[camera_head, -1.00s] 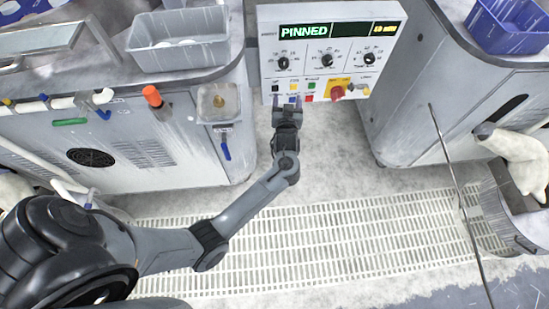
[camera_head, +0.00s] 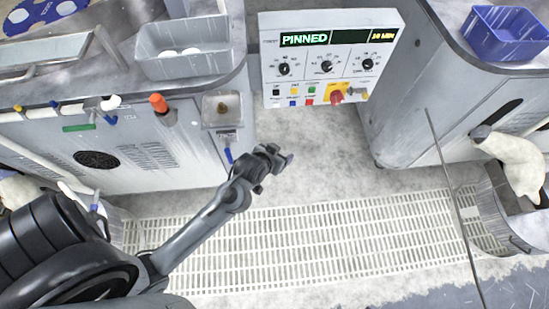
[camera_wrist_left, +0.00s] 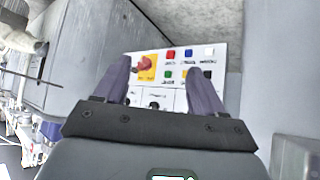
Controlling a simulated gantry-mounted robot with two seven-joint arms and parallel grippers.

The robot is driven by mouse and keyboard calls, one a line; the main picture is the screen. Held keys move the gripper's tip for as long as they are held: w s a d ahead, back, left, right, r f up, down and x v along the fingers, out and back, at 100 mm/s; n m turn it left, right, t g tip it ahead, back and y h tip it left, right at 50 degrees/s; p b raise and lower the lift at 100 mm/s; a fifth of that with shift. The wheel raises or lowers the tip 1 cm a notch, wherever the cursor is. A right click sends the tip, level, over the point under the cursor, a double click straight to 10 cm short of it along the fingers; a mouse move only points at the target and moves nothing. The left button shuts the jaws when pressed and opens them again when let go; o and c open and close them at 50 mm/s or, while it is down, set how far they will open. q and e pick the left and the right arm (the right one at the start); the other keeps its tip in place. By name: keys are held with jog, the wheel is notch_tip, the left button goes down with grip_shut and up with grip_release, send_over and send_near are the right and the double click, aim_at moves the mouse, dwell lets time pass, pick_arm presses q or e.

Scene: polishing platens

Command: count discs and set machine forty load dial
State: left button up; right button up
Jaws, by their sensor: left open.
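A white control panel (camera_head: 330,85) stands at top centre. Its green display (camera_head: 305,40) reads PINNED, with a yellow "10 MIN" at its right. Three black dials sit below: left (camera_head: 283,69), middle (camera_head: 326,66) and right (camera_head: 368,64); their labels are too small to read. White discs (camera_head: 190,51) lie in a grey bin (camera_head: 185,68) at left. My left gripper (camera_head: 284,162) is open and empty, below and apart from the panel. In the left wrist view its fingers (camera_wrist_left: 160,82) frame the panel's lower part. My right gripper is out of view.
A red knob (camera_head: 337,97) and coloured buttons line the panel's lower edge. A small tray (camera_head: 222,110) and an orange-capped fitting (camera_head: 158,103) stick out from the left machine. A blue bin (camera_head: 506,35) stands at top right. The grated floor (camera_head: 350,235) is open.

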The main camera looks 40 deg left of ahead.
pick_arm(q)
jog(key=shift+s+d+r+m+g+h, duration=0.15)
jog(key=shift+s+d, duration=0.1)
jog(key=shift+s, duration=0.45)
jog(key=shift+s+d+r+m+g+h, duration=0.1)
jog(key=shift+s+d+m+g+h, duration=0.1)
jog(key=shift+s, duration=0.5)
